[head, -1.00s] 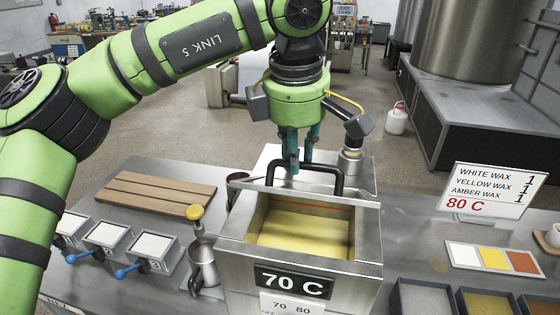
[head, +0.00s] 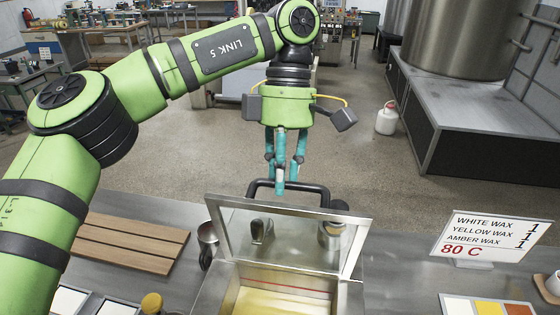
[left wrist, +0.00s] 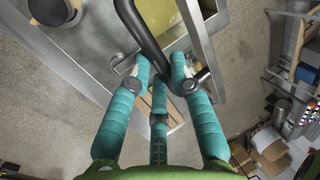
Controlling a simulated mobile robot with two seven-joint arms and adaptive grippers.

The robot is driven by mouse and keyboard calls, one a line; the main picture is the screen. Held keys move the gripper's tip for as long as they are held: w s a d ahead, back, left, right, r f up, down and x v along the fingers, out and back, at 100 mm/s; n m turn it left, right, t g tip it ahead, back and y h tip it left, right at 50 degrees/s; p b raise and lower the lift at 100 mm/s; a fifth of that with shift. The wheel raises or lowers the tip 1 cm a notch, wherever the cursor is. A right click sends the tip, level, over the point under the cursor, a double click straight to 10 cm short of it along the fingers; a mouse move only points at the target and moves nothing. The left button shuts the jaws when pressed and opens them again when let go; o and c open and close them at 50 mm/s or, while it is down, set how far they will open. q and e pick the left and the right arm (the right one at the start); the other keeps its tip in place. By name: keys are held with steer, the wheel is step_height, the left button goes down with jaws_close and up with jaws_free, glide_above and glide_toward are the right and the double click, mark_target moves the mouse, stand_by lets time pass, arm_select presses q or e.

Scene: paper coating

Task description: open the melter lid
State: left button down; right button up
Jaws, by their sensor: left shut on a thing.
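The melter (head: 342,297) stands at the bottom middle of the head view, with yellow wax (head: 275,303) showing inside. Its shiny lid (head: 290,240) is raised, its broad face towards me. A black bar handle (head: 318,190) runs along the lid's upper edge. My left gripper (head: 282,185) reaches down from above with teal fingers shut on this handle. In the left wrist view the black handle (left wrist: 142,35) passes between the fingers of the left gripper (left wrist: 162,75). My right gripper is in neither view.
A slatted wooden board (head: 130,243) lies left of the melter, with a metal jug (head: 208,240) beside it. A wax sign (head: 490,238) and colour swatches (head: 488,306) are on the right. Open floor lies behind the bench.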

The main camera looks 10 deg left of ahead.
arm_select(q)
steer(key=shift+w+f+g+p, duration=0.4)
steer(key=shift+w+f+g, duration=0.2)
steer(key=shift+w+f, duration=0.3)
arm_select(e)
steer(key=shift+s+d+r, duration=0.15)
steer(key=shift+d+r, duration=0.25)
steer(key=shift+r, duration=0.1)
arm_select(q)
steer(key=c, duration=1.1)
jaws_free()
steer(key=shift+r, duration=0.1)
steer(key=shift+w+r, duration=0.1)
steer(key=shift+w, duration=0.2)
steer(key=shift+s+r, duration=0.15)
steer(key=shift+s, duration=0.1)
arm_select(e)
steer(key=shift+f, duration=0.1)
